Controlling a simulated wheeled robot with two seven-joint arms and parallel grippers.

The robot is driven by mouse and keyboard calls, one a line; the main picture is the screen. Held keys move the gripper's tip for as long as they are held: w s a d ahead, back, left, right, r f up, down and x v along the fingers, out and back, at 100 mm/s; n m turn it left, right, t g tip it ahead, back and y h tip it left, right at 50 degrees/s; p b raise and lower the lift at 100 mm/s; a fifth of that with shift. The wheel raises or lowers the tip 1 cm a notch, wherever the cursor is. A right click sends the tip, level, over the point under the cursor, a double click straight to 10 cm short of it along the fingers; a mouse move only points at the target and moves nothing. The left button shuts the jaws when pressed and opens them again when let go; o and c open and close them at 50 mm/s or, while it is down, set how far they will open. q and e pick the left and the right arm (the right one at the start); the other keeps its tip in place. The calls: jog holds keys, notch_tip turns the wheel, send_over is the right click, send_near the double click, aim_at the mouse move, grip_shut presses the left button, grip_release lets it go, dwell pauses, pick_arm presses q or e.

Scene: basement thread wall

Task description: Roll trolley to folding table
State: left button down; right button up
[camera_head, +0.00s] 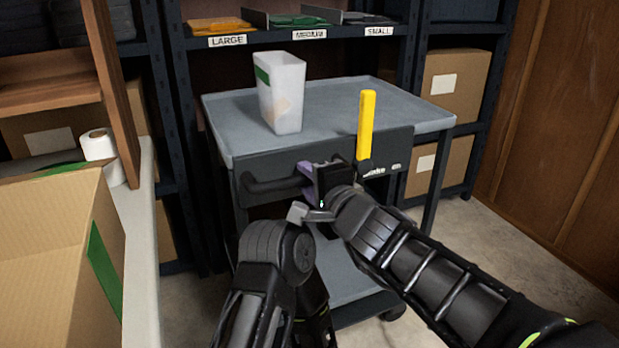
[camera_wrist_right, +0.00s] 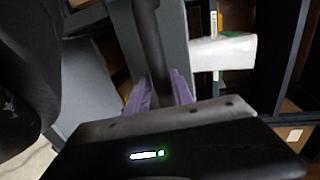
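The trolley (camera_head: 350,105) stands ahead with a grey top tray, a dark front panel and a lower shelf. Its dark handle (camera_head: 268,186) sticks out from the front panel at the left. My right gripper (camera_head: 308,180) is at the right part of this handle. In the right wrist view the purple fingers (camera_wrist_right: 160,92) lie on both sides of the handle bar (camera_wrist_right: 150,45) and appear closed on it. A yellow lever (camera_head: 366,125) stands upright at the panel's right part, next to a partly hidden label.
A white bin (camera_head: 285,95) with a green label stands on the trolley. At left, a white tabletop (camera_head: 143,235) carries an open cardboard box (camera_head: 55,235) and a white roll (camera_head: 98,145). Dark shelving (camera_head: 180,110) is close behind; a wooden wall (camera_head: 565,120) is at right. Bare floor shows at right.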

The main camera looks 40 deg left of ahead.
jog(key=shift+o, duration=1.2)
jog(key=shift+r, duration=0.1)
jog(key=shift+r, duration=0.1)
jog(key=shift+s+d, duration=0.2)
jog(key=v, duration=0.7)
jog(key=shift+d, duration=0.15)
